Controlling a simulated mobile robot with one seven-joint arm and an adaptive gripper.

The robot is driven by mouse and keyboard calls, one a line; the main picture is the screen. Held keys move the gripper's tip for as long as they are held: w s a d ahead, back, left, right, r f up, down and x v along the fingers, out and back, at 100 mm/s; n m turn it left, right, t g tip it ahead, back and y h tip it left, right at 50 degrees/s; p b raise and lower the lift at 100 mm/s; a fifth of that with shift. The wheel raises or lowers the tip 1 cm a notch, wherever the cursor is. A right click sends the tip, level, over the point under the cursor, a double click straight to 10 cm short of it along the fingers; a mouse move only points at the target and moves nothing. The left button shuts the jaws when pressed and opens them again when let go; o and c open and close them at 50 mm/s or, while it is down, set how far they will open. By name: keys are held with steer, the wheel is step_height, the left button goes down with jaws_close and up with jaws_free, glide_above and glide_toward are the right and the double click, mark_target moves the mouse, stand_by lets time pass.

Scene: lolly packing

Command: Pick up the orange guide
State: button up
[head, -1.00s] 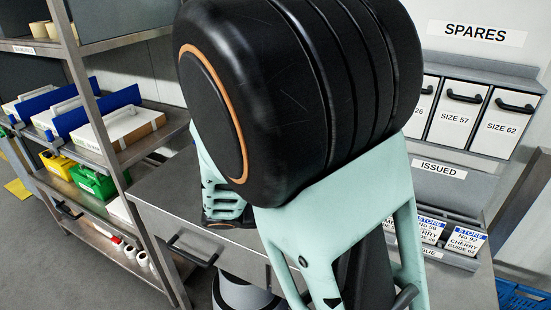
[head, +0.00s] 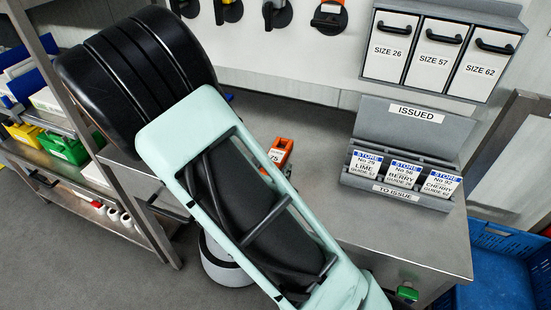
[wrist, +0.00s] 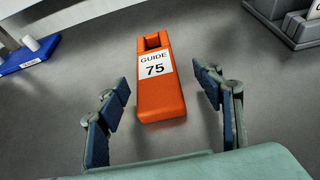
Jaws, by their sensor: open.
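The orange guide (wrist: 160,98) lies on the grey bench top, with a white label reading GUIDE 75. In the head view the orange guide (head: 278,154) shows just right of my arm, which hides part of it. My gripper (wrist: 166,92) is open in the wrist view. Its two blue-padded fingers stand one on each side of the guide, with a gap on both sides, and nothing is held.
A grey card rack (head: 395,192) marked TO ISSUE stands right on the bench (head: 330,215). Bins marked SIZE 26, 57 and 62 (head: 440,58) hang above. Tools hang on the back wall. A blue crate (head: 500,275) is at lower right, and shelving stands left. Bare bench surrounds the guide.

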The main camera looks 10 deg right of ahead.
mark_target(275, 156)
steer(key=shift+w+r+p+x, duration=0.15)
steer(key=shift+r+x, duration=0.05)
steer(key=shift+x, duration=1.15)
steer(key=shift+w+r+p+x, duration=0.1)
steer(key=shift+r+p+x, duration=0.05)
steer(key=shift+x, duration=1.2)
steer(key=shift+a, duration=0.15)
steer(key=c, duration=1.4)
